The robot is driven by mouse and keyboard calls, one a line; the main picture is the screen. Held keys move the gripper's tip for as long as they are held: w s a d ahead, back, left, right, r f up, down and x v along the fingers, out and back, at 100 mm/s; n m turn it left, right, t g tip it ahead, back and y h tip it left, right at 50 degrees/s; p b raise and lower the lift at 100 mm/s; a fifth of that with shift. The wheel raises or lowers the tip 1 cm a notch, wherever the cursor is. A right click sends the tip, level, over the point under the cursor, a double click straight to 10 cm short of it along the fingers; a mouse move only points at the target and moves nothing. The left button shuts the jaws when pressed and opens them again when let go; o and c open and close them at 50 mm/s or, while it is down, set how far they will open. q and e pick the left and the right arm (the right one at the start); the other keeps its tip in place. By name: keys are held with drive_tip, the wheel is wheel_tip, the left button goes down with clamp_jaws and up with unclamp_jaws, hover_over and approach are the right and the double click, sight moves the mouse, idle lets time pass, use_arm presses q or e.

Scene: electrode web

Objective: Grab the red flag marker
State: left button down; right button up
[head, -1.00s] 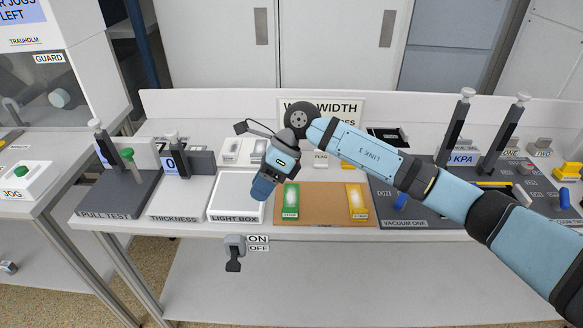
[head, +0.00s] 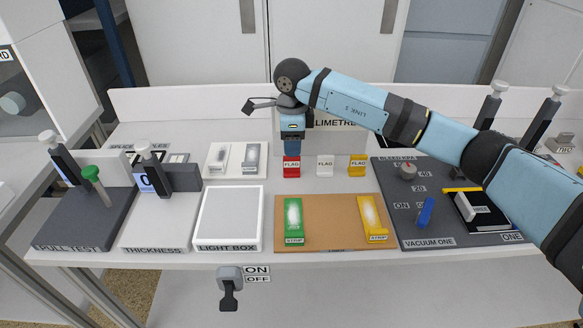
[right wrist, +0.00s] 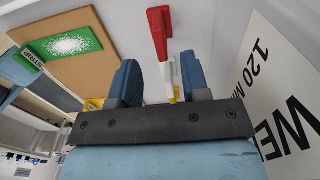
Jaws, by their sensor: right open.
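The red flag marker (head: 291,168) stands on the bench behind the brown board, leftmost of a row with a white flag marker (head: 325,167) and a yellow flag marker (head: 357,166). My right gripper (head: 292,149) is directly above the red marker, pointing down. In the right wrist view its two blue fingers (right wrist: 160,66) are open, with the red marker (right wrist: 158,30) just beyond the tips, in line with the gap. No contact shows. White and yellow pieces show farther off behind the gap. My left gripper is not in view.
The brown board (head: 335,240) holds a green strip (head: 293,219) and a yellow strip (head: 371,217). A light box (head: 229,215) is to its left, a dark vacuum plate (head: 440,225) to its right. A white label panel (head: 345,130) stands close behind the gripper.

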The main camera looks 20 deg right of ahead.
sight(292, 171)
drive_tip(key=shift+w+f, duration=0.1)
drive_tip(key=shift+f, duration=3)
clamp_jaws()
